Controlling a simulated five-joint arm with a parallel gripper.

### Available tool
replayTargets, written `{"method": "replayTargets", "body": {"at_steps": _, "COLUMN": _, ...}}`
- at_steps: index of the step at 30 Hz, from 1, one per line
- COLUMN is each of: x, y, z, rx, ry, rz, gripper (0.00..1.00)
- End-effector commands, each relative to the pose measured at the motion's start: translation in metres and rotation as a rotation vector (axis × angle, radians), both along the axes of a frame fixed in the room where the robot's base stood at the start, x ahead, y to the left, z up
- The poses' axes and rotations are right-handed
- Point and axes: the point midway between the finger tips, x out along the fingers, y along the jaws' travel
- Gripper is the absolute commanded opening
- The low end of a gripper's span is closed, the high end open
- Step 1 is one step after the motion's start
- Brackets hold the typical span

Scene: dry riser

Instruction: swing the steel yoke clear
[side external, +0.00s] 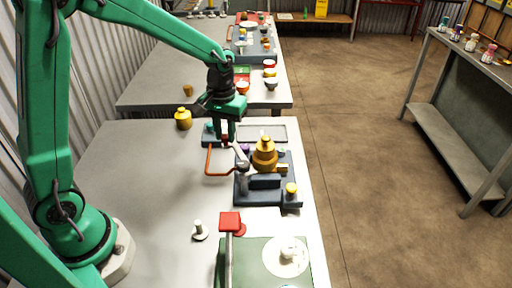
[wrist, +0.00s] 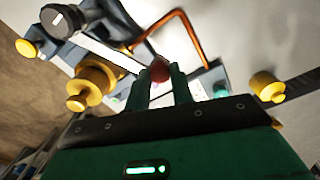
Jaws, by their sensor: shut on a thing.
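The steel yoke (side external: 238,153) is a pale flat bar. It runs from a dark pivot knob (wrist: 60,20) to a red ball end (wrist: 159,70). The bar also shows in the wrist view (wrist: 108,54). My gripper (side external: 226,136) is shut on the red ball end, which sits between the two green fingers (wrist: 164,84) in the wrist view. The brass fitting (side external: 264,153) stands upright on the blue-grey base (side external: 262,199), to the right of the bar in the side view. It shows beside the bar in the wrist view (wrist: 95,83). My fingers partly hide the ball end.
A bent copper-orange pipe (side external: 209,160) stands left of the yoke. A yellow knob (side external: 291,189) is on the base's right. A red block (side external: 230,221) and green board (side external: 262,268) lie in front. The bench's left is bare.

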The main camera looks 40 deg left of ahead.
Motion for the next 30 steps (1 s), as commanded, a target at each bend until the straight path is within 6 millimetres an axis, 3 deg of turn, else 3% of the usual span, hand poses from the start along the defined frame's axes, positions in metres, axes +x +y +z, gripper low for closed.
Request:
{"method": "replayTargets", "body": {"at_steps": 15, "x": -0.037, "y": 0.007, "z": 0.002, "rx": -0.001, "ry": -0.005, "rz": 0.337, "gripper": 0.0}}
{"method": "replayTargets", "body": {"at_steps": 30, "x": -0.043, "y": 0.007, "z": 0.002, "rx": 0.0, "ry": 0.0, "rz": 0.376, "gripper": 0.0}}
